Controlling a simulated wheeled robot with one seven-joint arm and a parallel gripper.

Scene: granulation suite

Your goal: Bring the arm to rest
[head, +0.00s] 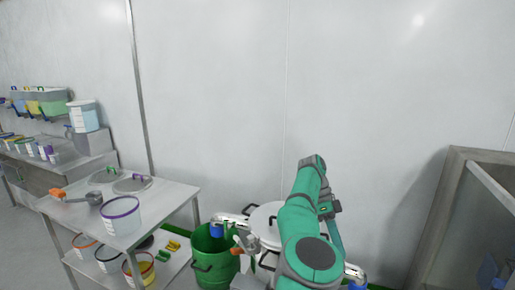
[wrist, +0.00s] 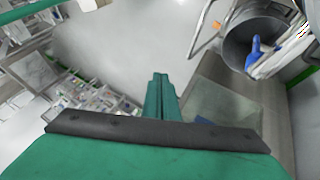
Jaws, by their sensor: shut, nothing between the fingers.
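My green arm (head: 307,215) rises in the lower middle of the head view, in front of the white wall. Its gripper cannot be clearly made out there, as the arm links cover that area. In the wrist view my gripper (wrist: 159,97) shows its green fingers together, with nothing held between them. The fingers stand clear of any object, with grey floor visible beyond them. The dark bar and green body of the gripper fill the bottom of that view.
A steel table (head: 160,208) with a white bucket (head: 121,215) stands left of my arm. A green bin (head: 213,262) and a white-lidded vessel (head: 262,222) stand close by my arm. A framed grey opening (head: 436,222) is at right. A grey round vessel (wrist: 240,38) shows in the wrist view.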

